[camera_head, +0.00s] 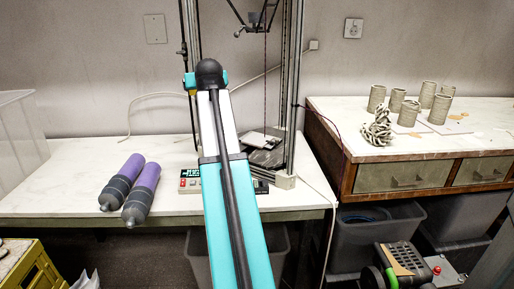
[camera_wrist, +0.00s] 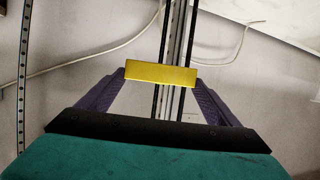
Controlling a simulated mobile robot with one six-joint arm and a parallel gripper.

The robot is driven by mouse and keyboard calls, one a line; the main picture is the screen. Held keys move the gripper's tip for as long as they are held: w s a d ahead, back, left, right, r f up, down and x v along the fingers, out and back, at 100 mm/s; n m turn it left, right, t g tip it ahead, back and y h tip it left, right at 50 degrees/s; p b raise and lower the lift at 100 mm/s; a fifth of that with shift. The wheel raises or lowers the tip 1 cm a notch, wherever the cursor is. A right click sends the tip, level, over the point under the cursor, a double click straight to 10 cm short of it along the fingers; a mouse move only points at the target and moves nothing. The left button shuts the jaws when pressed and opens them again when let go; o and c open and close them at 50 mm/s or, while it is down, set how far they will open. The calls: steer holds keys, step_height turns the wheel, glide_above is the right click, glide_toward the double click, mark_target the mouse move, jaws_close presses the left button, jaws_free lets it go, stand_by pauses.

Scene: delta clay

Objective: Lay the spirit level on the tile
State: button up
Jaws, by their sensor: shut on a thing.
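The spirit level (camera_wrist: 161,75) is a short yellow bar in the wrist view. My gripper (camera_wrist: 160,80) is shut on it, with one dark purple finger at each end. The level is held up in the air with the wall and dark rails behind it. In the head view my arm hides most of the gripper. Only a small yellow bit of the level (camera_head: 193,93) shows left of the arm's end. A flat grey-white plate (camera_head: 259,139) lies at the printer's base behind my arm; I cannot tell whether it is the tile.
A delta printer frame (camera_head: 292,90) stands on the white table (camera_head: 60,200) around my arm's end. Two purple-grey cartridges (camera_head: 142,195) lie left, near a control box (camera_head: 190,181). Clay cups (camera_head: 376,98) stand on the right bench (camera_head: 330,110).

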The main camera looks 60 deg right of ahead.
steer(key=s+d+f+m+g+h+p, duration=0.3)
steer(key=s+d+f+m+g+p, duration=0.2)
steer(key=d+f+p, duration=0.5)
steer(key=s+d+m+g+h+p, duration=0.1)
steer(key=s+m+g+p, duration=0.3)
steer(key=s, duration=0.4)
steer(key=shift+s+d+r+g+p, duration=0.2)
steer(key=shift+d+r+g+p, duration=0.25)
steer(key=shift+d+p, duration=0.5)
steer(key=shift+a+f, duration=0.1)
steer(key=shift+f, duration=0.15)
steer(key=shift+f, duration=3)
steer(key=shift+f+p, duration=0.35)
steer(key=shift+f, duration=1.5)
